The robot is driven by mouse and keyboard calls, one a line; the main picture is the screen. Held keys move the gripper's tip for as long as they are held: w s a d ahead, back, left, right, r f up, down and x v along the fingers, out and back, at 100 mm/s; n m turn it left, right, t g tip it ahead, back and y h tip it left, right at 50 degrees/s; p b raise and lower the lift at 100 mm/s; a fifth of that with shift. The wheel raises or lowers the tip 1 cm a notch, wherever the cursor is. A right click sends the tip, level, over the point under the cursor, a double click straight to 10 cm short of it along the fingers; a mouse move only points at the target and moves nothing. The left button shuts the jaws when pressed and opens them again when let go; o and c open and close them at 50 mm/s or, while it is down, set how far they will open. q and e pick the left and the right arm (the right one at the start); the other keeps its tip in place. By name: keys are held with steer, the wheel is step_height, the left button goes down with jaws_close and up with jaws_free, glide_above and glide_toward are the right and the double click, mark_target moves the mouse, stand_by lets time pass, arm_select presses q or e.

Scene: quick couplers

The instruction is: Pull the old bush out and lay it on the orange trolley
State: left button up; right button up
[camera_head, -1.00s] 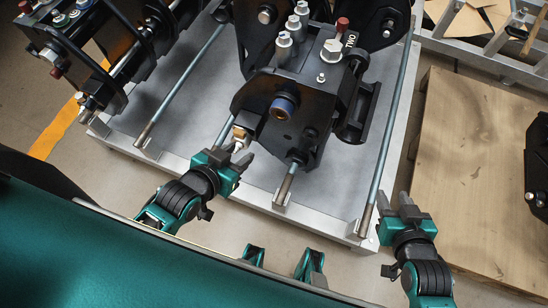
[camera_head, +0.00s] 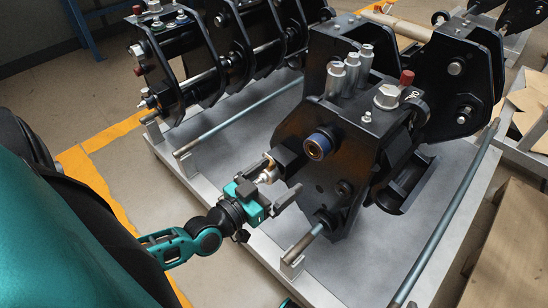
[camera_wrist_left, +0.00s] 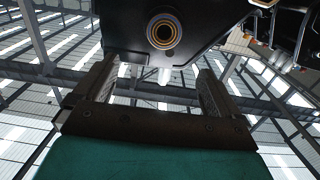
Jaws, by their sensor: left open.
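The bush (camera_head: 318,146), with a blue outer ring and a brass-coloured inside, sits in the face of the black coupler (camera_head: 350,120). In the left wrist view the bush (camera_wrist_left: 163,31) shows as blue and orange rings around a dark hole, above and beyond the fingers. My left gripper (camera_head: 276,181) is open, low and left of the bush, clear of it. It also shows in the wrist view (camera_wrist_left: 158,68), its fingers wide apart. A pale fitting (camera_head: 267,175) shows between the fingers; I cannot tell whether they touch it. My right gripper and an orange trolley are not in view.
The coupler stands on a grey pallet (camera_head: 240,235) with steel rods (camera_head: 445,215) along its sides. More black couplers (camera_head: 180,60) stand behind left. A wooden board (camera_head: 510,240) lies at right. Yellow floor lines (camera_head: 110,133) run at left.

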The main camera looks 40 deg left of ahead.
mark_target(311, 149)
arm_select(q)
steer(key=w+b, duration=0.1)
steer(key=w, duration=0.3)
steer(key=w+d, duration=0.1)
steer(key=w, duration=0.3)
steer(key=w+b, duration=0.1)
steer(key=w, duration=0.4)
steer(key=shift+d+b, duration=0.25)
steer(key=shift+b, duration=0.05)
steer(key=shift+c, duration=0.3)
steer(key=shift+s, duration=0.15)
steer(key=c, duration=1.2)
